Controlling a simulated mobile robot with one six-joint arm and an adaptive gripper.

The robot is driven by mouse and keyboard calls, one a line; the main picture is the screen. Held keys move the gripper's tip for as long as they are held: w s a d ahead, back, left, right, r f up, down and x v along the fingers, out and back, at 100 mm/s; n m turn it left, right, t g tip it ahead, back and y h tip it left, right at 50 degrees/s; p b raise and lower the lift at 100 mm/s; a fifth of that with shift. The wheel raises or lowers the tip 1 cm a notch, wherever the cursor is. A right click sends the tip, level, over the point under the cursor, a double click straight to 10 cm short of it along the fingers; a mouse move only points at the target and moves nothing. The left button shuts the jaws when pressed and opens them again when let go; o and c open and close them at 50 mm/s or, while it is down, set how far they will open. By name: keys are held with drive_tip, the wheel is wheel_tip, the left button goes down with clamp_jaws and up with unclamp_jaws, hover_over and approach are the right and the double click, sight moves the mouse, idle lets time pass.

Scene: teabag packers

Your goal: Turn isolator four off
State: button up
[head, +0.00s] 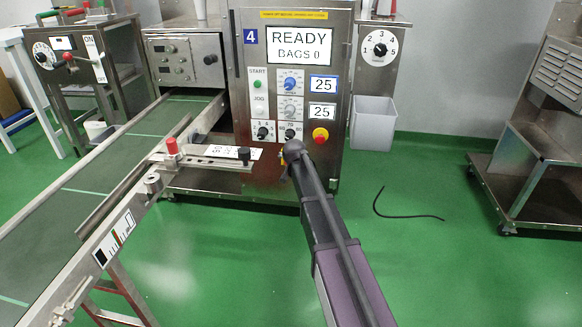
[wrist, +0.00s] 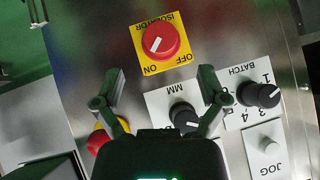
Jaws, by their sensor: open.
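The isolator, a red knob (wrist: 160,41) on a yellow plate marked ISOLATOR, ON and OFF, is at the top middle of the wrist view. Its white mark lies toward the lower left, nearer ON than OFF. My gripper (wrist: 163,84) is open and empty, its two fingers apart below the knob in the picture and not around it. In the head view my gripper (head: 287,160) is in front of the lower panel of the machine (head: 265,90) marked 4 and mostly hides the isolator. The display (head: 299,45) reads READY, BAGS 0.
A red stop button (wrist: 98,141) sits by the left finger in the wrist view. The MM knob (wrist: 185,118), BATCH knob (wrist: 258,94) and white JOG button (wrist: 268,146) are close by. A conveyor (head: 110,160) runs along the left. The green floor is open at right, with a black cable (head: 400,214).

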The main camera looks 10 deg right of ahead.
drive_tip(key=b+x, duration=0.4)
drive_tip(key=x, duration=0.3)
idle(0.4)
